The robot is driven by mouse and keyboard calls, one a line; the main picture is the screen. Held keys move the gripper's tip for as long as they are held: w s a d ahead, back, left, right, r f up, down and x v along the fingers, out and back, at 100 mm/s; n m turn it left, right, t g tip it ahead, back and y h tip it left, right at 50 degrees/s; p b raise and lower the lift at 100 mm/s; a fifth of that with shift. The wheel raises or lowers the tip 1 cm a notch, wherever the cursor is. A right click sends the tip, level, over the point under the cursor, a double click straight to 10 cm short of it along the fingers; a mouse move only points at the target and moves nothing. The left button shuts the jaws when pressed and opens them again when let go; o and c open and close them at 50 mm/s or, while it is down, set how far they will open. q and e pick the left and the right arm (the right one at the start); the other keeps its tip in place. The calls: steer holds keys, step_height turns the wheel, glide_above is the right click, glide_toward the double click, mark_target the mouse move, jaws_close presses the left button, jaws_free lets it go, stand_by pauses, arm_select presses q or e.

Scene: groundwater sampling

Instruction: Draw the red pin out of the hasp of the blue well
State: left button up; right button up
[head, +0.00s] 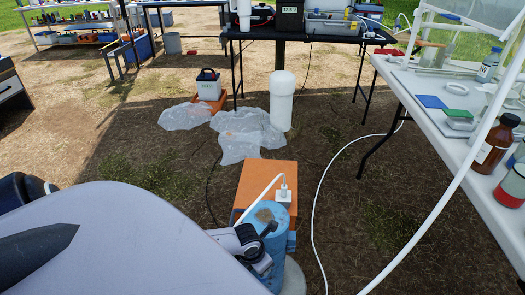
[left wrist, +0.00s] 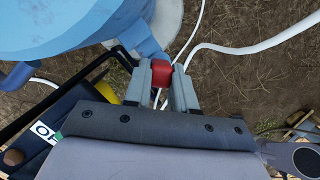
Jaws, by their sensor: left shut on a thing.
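The blue well (head: 278,243) stands low in front of me in the head view, partly covered by my left arm. My left gripper (head: 262,262) is at its near left side. In the left wrist view the well (left wrist: 60,25) fills the upper left, with a blue hasp-like tab (left wrist: 148,45) on its side. The red pin (left wrist: 161,72) is between the fingertips of my left gripper (left wrist: 162,82), which is shut on its red head, close to the tab. The pin's shaft is hidden, so I cannot tell whether it sits in the hasp. My right gripper is not in view.
An orange box (head: 262,178) stands just behind the well. A white hose (head: 318,205) runs over the ground to the right. A white table (head: 455,95) with bottles is at the right. Plastic sheets (head: 240,135) and a white cylinder (head: 282,100) are farther back.

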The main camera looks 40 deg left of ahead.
arm_select(q)
steer(key=shift+r+p, duration=0.3)
steer(key=shift+r, duration=0.15)
steer(key=shift+r+p, duration=0.3)
steer(key=shift+r, duration=0.05)
steer(key=shift+w+p+v, duration=0.15)
steer(key=shift+p+v, duration=0.5)
steer(key=shift+w+p+v, duration=0.15)
steer(key=shift+p+v, duration=0.5)
steer(key=shift+w+p+v, duration=0.15)
steer(key=shift+p+v, duration=0.4)
steer(key=shift+v, duration=0.1)
steer(key=shift+w+p+v, duration=0.15)
steer(key=shift+p+v, duration=0.4)
steer(key=shift+v, duration=0.05)
steer(key=shift+r, duration=0.1)
